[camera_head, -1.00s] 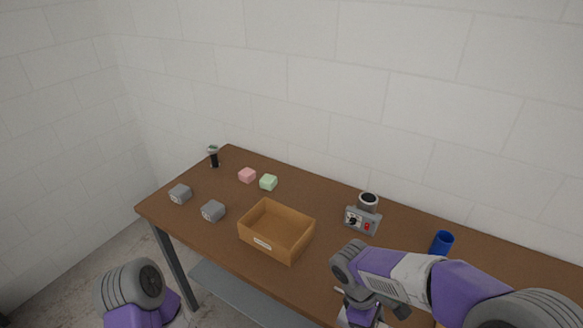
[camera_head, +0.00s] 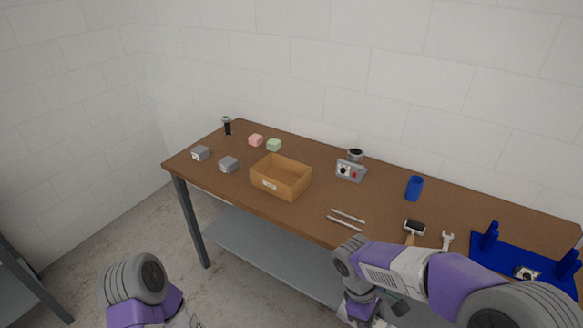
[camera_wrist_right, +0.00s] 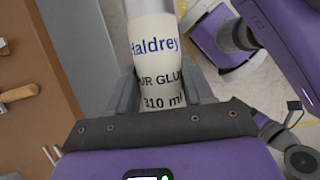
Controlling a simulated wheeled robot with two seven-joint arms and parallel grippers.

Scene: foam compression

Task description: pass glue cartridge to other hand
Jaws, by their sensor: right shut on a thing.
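The glue cartridge (camera_wrist_right: 162,92) is a white tube with dark lettering, seen close up in the right wrist view. My right gripper (camera_wrist_right: 164,95) is shut around its body, one finger on each side. The cartridge's upper end runs out of the top of that view, and its lower end is hidden behind the gripper. In the head view my right wrist is low, in front of the table's near edge, and I cannot make out the cartridge there. My left arm shows at the bottom left of the head view; its gripper is out of the picture.
The brown table (camera_head: 315,220) holds a cardboard box (camera_head: 281,177), a grey device (camera_head: 351,170), a blue cup (camera_head: 414,188), two rods (camera_head: 346,219), a wrench (camera_head: 447,241), a blue stand (camera_head: 520,262), grey blocks (camera_head: 228,164) and pink (camera_head: 256,140) and green (camera_head: 274,145) blocks. Floor shows before it.

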